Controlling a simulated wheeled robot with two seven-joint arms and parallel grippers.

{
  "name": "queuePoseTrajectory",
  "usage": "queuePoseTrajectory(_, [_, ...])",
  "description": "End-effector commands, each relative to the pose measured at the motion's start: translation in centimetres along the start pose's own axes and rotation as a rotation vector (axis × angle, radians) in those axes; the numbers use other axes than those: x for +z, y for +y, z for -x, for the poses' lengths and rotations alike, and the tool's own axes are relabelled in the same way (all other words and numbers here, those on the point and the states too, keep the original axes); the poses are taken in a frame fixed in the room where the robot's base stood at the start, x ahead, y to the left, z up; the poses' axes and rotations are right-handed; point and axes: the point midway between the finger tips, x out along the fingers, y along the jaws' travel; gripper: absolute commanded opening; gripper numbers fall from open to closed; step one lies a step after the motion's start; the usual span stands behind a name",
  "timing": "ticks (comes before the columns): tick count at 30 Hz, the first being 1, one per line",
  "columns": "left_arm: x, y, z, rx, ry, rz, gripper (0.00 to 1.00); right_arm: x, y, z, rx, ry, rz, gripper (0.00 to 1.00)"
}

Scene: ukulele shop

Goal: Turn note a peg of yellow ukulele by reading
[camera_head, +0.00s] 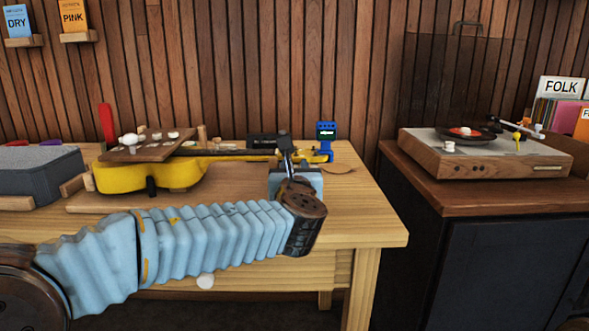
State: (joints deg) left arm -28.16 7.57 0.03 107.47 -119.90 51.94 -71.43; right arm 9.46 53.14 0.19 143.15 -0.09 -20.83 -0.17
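The yellow ukulele (155,177) lies on the wooden table, its body at the left and its neck running right. Its head end (318,155) is partly hidden by my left gripper. A blue tuner (327,130) with a small lit screen stands at the head end; its reading is too small to make out. My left gripper (285,142) reaches in from the left and front, with its dark fingers at the head end. I cannot tell whether they touch a peg or how far apart they are. The note a peg cannot be singled out. My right gripper is out of view.
A wooden board with white knobs (150,146) sits over the ukulele's body. A grey block (38,172) lies at the table's left. A turntable (484,157) stands on a dark cabinet at the right. The table's front right corner (375,225) is clear.

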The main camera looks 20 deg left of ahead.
Motion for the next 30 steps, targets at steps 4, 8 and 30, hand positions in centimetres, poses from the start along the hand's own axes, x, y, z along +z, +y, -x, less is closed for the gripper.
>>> queuePoseTrajectory(4, [0.0, 0.0, 0.0, 0.000, 0.000, 0.000, 0.14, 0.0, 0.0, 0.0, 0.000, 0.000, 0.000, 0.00])
queuePoseTrajectory(8, [0.0, 0.0, 0.0, 0.000, 0.000, 0.000, 0.00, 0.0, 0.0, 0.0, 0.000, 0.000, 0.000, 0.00])
queuePoseTrajectory(30, [-0.6, 0.1, 0.1, 0.000, -0.002, 0.309, 0.00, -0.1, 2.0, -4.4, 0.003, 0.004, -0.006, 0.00])
